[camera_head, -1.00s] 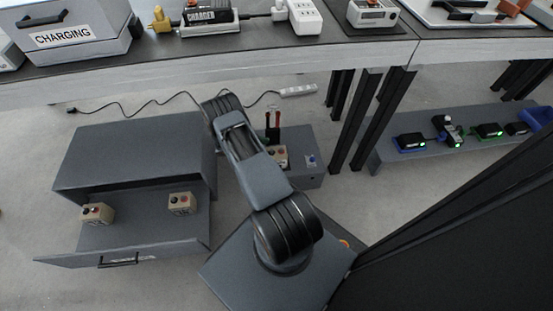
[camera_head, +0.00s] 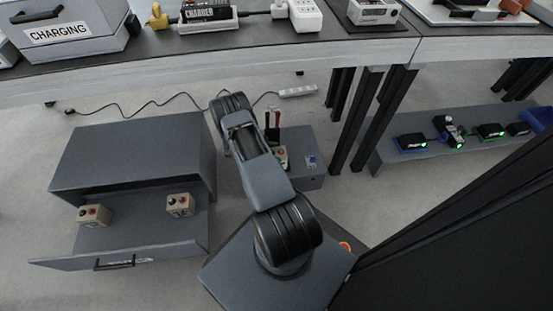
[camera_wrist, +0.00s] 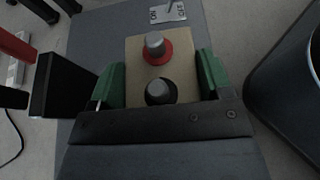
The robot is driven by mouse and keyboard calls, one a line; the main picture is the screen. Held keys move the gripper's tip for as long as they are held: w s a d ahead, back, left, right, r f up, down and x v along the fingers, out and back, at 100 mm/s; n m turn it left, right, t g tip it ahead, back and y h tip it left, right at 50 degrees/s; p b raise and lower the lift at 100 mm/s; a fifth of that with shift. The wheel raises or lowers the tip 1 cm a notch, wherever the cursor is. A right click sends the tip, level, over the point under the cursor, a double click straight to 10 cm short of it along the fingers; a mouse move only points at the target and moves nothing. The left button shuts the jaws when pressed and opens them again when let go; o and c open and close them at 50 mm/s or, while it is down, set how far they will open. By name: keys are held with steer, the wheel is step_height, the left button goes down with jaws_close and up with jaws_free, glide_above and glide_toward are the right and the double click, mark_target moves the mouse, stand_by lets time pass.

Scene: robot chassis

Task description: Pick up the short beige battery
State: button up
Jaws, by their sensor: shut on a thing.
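A beige battery (camera_wrist: 184,60) with two grey terminals, one ringed red and one black, sits between the green fingers of my gripper (camera_wrist: 161,80) in the wrist view. The fingers are shut on its two sides. Part of this battery (camera_head: 282,156) shows beside my arm in the head view, at the grey box (camera_head: 308,172). My arm hides the gripper there. The battery's underside is hidden, so I cannot tell whether it touches the box. Two other beige batteries, one at the left (camera_head: 93,216) and one at the right (camera_head: 180,205), stand in the open drawer.
The open drawer (camera_head: 125,240) belongs to a grey cabinet (camera_head: 130,150) on the left. A black block (camera_wrist: 65,87) stands close left of my gripper. Black table legs (camera_head: 357,120) stand right of the grey box. A low shelf (camera_head: 435,152) holds several devices.

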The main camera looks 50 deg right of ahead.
jaws_close()
stand_by(0.4)
steer(key=shift+r, duration=0.1)
